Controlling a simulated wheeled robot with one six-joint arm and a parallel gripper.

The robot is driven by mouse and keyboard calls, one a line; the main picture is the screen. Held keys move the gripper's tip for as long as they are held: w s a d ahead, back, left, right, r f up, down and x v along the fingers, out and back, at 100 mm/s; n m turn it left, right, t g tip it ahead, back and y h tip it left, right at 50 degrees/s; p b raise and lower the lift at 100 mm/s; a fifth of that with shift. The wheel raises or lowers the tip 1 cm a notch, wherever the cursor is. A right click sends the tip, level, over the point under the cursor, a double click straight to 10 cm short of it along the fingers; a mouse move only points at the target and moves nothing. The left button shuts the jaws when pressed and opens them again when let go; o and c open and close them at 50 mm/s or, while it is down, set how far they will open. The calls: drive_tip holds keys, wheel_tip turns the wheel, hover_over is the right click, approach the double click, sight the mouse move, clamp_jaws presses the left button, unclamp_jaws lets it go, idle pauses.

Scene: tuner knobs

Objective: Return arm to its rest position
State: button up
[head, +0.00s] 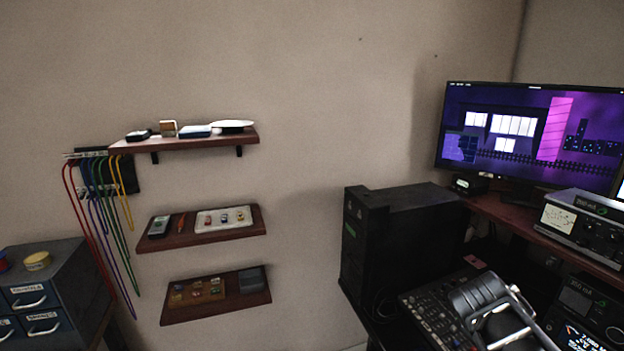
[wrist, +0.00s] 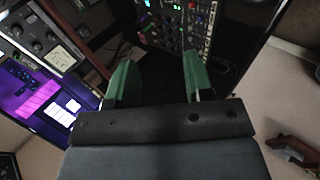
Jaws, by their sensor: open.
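My gripper (wrist: 158,66) is open in the wrist view, its two green fingers apart with nothing between them. Beyond the fingertips is a dark panel of knobs and small lights (wrist: 176,22). The panel of knobs also shows in the head view (head: 436,318), at the lower right. Part of my grey arm stands in front of it there. The gripper fingers cannot be made out in the head view.
A black computer tower (head: 395,240) stands left of the desk. A monitor (head: 535,135) and instruments (head: 585,222) stand at the right. Wall shelves (head: 190,142) hold small items, with coloured cables (head: 85,215) and a drawer cabinet (head: 50,290) at far left. The wall between is bare.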

drive_tip(key=s+a+f+m+y, duration=0.1)
drive_tip(key=a+f+m+y, duration=0.1)
drive_tip(key=a, duration=0.7)
drive_tip(key=s+a+f+m+y, duration=0.2)
drive_tip(key=a+f+y, duration=0.2)
drive_tip(key=a, duration=0.4)
drive_tip(key=shift+a+f+g+y+p, duration=0.3)
drive_tip(key=shift+a+f+y+p, duration=0.1)
drive_tip(key=shift+y, duration=0.5)
drive_tip(key=shift+c, duration=0.4)
